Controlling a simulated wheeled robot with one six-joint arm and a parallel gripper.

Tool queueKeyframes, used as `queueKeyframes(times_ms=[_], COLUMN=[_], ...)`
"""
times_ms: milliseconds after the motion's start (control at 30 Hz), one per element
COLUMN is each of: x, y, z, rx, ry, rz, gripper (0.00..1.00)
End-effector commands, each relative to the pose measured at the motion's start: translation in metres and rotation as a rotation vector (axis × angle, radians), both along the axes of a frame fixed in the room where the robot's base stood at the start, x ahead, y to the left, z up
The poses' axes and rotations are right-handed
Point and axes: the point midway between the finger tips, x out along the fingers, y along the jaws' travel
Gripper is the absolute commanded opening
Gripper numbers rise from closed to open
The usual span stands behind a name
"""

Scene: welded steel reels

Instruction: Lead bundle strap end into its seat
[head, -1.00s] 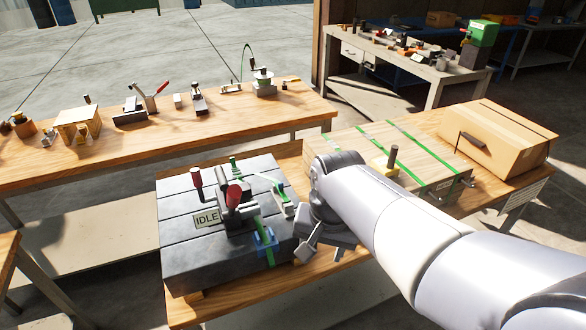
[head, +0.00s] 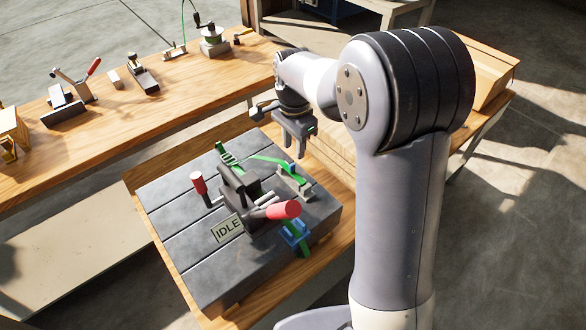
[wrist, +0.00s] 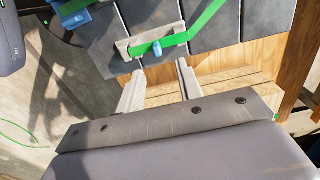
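A green strap (head: 262,157) runs across the far right of the dark slotted plate (head: 177,222). It passes from a green buckle (head: 228,158) to a grey bracket (head: 303,186) with a blue knob (head: 290,168). In the wrist view, the strap (wrist: 205,18) lies along the bracket (wrist: 124,50), by the blue knob (wrist: 157,48). A blue block (head: 295,232) at the plate's right edge has green strap in it. My gripper (head: 303,150) is above the plate's far right side. In the wrist view, its pale fingers (wrist: 160,85) are apart and empty, near the bracket.
A wooden bench (head: 130,110) with tools lies behind. A cardboard box (head: 480,75) is behind my arm.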

Motion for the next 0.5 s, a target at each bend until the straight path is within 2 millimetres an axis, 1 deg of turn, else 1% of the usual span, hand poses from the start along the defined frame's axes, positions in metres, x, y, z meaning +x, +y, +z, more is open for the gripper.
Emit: queueKeyframes(times_ms=[167,400,500], x=[-0.002,-0.006,-0.006], y=[0.001,0.005,0.005], z=[-0.012,-0.047,-0.057], rx=[0.000,-0.001,-0.001], ry=[0.002,0.003,0.001], rz=[0.001,0.002,0.001], gripper=[0.35,0.35,0.35])
